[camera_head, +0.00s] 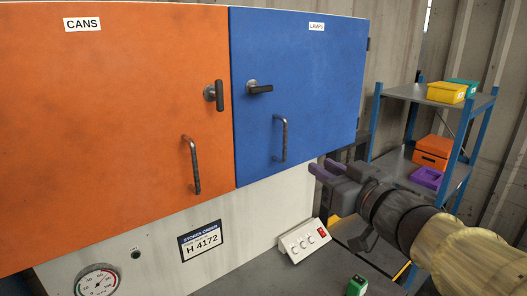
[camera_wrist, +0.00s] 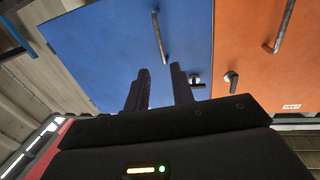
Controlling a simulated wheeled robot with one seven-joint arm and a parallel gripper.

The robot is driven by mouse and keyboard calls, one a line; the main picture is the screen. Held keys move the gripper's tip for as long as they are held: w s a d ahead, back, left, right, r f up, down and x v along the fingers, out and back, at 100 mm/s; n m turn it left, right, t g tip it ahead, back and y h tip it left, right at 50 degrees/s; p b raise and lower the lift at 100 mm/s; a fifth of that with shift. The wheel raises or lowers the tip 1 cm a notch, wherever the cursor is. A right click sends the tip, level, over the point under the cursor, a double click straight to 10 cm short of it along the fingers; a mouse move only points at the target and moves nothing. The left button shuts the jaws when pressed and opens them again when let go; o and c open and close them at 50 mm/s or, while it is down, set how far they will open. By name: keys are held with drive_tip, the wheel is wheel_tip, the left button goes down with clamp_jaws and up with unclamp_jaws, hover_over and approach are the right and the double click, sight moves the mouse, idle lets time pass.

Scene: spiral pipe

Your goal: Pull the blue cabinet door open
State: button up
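The blue cabinet door (camera_head: 305,60), labelled "LAMPS", looks shut, flush beside the orange door; its hinges show on the right edge. A dark bar handle (camera_head: 284,140) stands upright on its lower part. Above it, a latch lever (camera_head: 260,88) lies horizontal. My gripper (camera_head: 318,170) is open and empty, to the lower right of the bar handle and apart from it. In the wrist view the blue door (camera_wrist: 100,50) fills the middle, and the bar handle (camera_wrist: 160,38) lies beyond the gap between my two purple fingers (camera_wrist: 160,82). The latch (camera_wrist: 196,82) shows right of the fingers.
The orange door (camera_head: 110,120), labelled "CANS", has an upright latch (camera_head: 219,95) and its own bar handle (camera_head: 193,165). Below are a gauge (camera_head: 98,281), a switch panel (camera_head: 303,240) and a small green item (camera_head: 357,286). A shelf rack (camera_head: 398,91) with bins stands at right.

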sight(284, 158)
drive_tip(key=b+x, duration=0.2)
drive_tip(key=x, duration=1.3)
drive_tip(key=shift+w+a+r, duration=0.1)
drive_tip(key=shift+w, duration=0.15)
drive_tip(key=shift+c, duration=0.2)
clamp_jaws()
